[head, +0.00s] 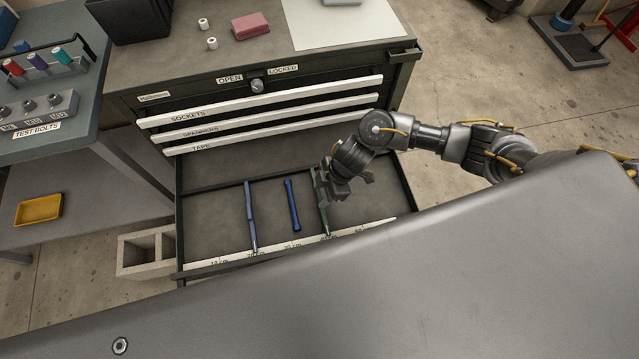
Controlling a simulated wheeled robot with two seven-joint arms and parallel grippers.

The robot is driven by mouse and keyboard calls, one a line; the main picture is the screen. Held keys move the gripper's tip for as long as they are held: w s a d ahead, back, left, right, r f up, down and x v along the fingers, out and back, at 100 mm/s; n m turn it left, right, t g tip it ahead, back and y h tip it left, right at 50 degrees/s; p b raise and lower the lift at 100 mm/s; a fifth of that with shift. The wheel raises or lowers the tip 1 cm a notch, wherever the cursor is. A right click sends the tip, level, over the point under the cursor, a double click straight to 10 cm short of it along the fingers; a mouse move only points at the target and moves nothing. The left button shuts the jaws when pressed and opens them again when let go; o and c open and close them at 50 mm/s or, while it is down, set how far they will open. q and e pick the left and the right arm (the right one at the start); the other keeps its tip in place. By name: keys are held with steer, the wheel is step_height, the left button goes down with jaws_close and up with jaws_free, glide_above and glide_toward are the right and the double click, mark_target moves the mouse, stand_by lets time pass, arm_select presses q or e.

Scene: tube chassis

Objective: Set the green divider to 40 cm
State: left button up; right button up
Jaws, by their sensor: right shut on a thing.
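The green divider (323,217) stands front to back in the open bottom drawer (218,222), right of a blue divider (250,215). My right gripper (325,188) is over the middle of the green divider and shut on it, hiding part of it. The divider's near end meets the white scale strip (290,246) at the fourth mark from the left, which appears to be 40 cm; that label is partly covered and too small to read surely. My left gripper is not in view.
A dark blue tool (292,205) lies between the two dividers. Closed drawers labelled SOCKETS, SPANNERS and TAPE are above, with an OPEN/LOCKED knob (257,86). A bench with test bolts (28,105) and a yellow tray (38,210) are at left. The drawer floor right of the green divider looks clear.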

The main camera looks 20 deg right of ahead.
steer(key=shift+a, duration=0.1)
steer(key=o, duration=1.4)
steer(key=shift+r, duration=0.15)
steer(key=shift+d+r, duration=0.2)
steer(key=shift+r, duration=0.1)
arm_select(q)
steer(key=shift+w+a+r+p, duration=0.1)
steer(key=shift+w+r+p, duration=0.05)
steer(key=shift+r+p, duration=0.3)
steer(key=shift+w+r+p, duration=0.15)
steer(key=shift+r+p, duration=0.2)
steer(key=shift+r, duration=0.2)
arm_select(e)
steer(key=v, duration=1)
steer(key=shift+s+f, duration=0.1)
